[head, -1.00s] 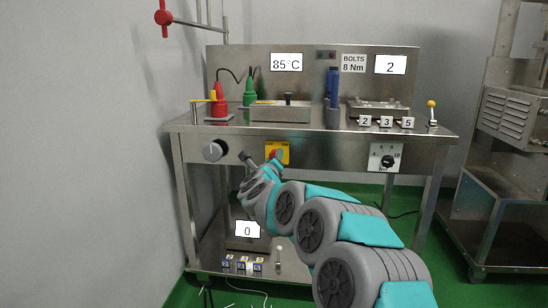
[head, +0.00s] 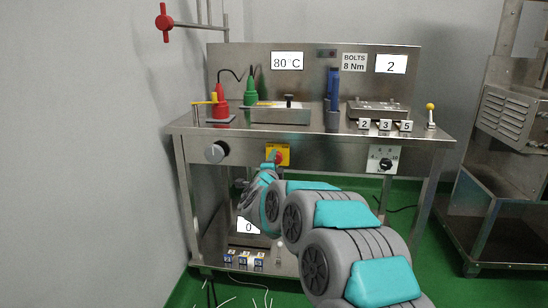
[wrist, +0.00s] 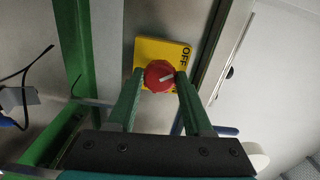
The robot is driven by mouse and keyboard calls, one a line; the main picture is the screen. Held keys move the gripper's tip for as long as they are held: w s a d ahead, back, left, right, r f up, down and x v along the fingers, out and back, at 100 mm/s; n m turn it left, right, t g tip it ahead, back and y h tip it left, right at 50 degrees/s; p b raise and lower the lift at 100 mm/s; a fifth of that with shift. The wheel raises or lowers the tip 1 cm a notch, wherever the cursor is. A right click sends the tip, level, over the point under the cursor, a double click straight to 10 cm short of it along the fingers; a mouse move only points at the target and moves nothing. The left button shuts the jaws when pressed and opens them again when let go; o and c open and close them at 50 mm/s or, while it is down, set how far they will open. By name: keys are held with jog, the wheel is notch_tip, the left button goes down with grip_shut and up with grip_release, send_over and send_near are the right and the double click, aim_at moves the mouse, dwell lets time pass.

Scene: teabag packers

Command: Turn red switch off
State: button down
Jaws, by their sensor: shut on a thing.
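The red switch (wrist: 159,76) is a round knob with a white pointer mark on a yellow plate (wrist: 178,52). In the wrist view the mark points right and slightly up, towards the "OFF" lettering. My gripper (wrist: 158,78) is shut on the red switch, one green finger on each side. In the head view the yellow plate (head: 285,150) is on the front panel of the steel table, and my arm reaches up to it, partly hiding the knob.
A grey knob (head: 216,152) is left of the plate, and a dial (head: 384,158) is right. Another steel rack (head: 500,180) stands at right.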

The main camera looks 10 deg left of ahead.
jog(key=shift+f+n+p, duration=0.15)
jog(key=shift+n+p, duration=0.4)
jog(key=shift+n, duration=0.45)
jog(key=shift+c, duration=1.5)
grip_release()
jog(key=shift+s, duration=0.2)
jog(key=s, duration=0.7)
jog(key=shift+s+a+b, duration=0.2)
jog(key=shift+s+b, duration=0.05)
jog(key=shift+b, duration=0.15)
